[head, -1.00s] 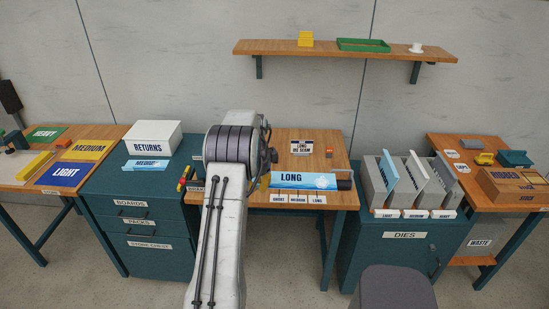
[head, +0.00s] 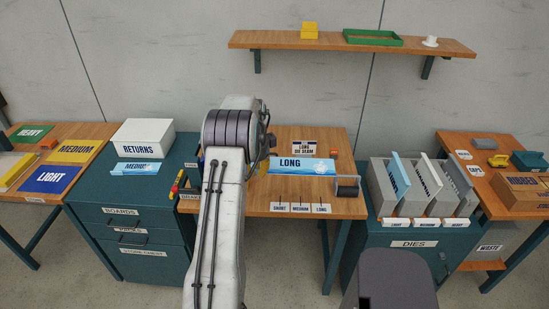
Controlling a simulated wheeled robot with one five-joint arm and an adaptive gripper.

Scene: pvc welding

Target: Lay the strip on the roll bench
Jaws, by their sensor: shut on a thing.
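The strip (head: 303,166) is a light blue piece marked LONG, extending across the middle of the wooden roll bench (head: 300,190). Whether it touches the bench top or is held above it I cannot tell. My gripper (head: 264,167) is at the strip's left end, mostly hidden behind my own arm, and is shut on the strip. Labels SHORT, MEDIUM and LONG (head: 298,208) line the bench front.
A LONG USE SEAM card (head: 305,147) and a small orange block (head: 333,153) lie behind the strip. The dies cabinet (head: 400,260) with upright boards stands at right. A RETURNS box (head: 145,138) and a MEDIUM strip (head: 136,168) are on the left cabinet.

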